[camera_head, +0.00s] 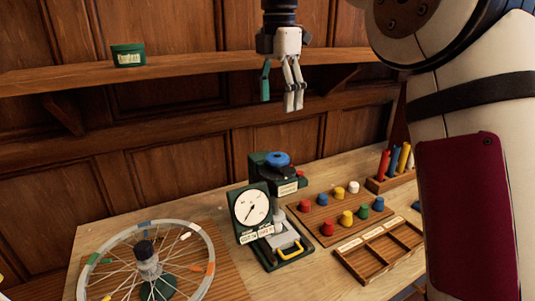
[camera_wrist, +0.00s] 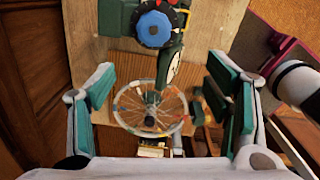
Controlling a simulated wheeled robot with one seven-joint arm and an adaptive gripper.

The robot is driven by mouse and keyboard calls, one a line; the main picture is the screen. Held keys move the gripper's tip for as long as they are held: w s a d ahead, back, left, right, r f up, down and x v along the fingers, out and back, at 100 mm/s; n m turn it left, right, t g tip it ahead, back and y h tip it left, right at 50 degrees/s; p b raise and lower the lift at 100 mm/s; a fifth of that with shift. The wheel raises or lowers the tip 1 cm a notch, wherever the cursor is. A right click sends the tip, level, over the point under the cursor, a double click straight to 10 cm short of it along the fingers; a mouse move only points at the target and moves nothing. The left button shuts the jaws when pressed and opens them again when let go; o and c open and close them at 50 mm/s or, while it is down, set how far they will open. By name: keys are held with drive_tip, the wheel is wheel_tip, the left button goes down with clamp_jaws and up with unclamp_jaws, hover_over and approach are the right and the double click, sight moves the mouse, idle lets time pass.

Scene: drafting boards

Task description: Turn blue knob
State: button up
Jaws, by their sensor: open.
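The blue knob (camera_head: 277,159) sits on top of a dark green device (camera_head: 258,170) on the wooden bench. In the wrist view the blue knob (camera_wrist: 154,28) shows near the top centre, with a scalloped edge. My gripper (camera_head: 283,97) hangs above the bench, high over the device and apart from it. In the wrist view my gripper (camera_wrist: 168,95) is open, its two green-padded fingers wide apart with nothing between them. A white round dial (camera_head: 250,206) with a dark pointer stands at the front of the device.
A spoked wheel (camera_head: 206,235) lies left of the device. A pegboard with several coloured pegs (camera_head: 325,198) and an empty wooden tray (camera_head: 350,270) are on its right. A wall shelf (camera_head: 190,64) with a green box (camera_head: 128,55) runs behind my gripper.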

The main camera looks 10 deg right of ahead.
sight(275, 157)
drive_tip(key=shift+n, duration=0.5)
drive_tip(key=f, duration=0.5)
drive_tip(key=w+f+p, duration=0.1)
drive_tip(key=f, duration=0.3)
drive_tip(key=f+p, duration=0.1)
drive_tip(key=f, duration=0.4)
drive_tip(key=shift+w+f, duration=0.2)
drive_tip(key=shift+f, duration=0.1)
drive_tip(key=c, duration=1.1)
drive_tip(key=shift+c, duration=0.2)
drive_tip(key=shift+m, duration=0.3)
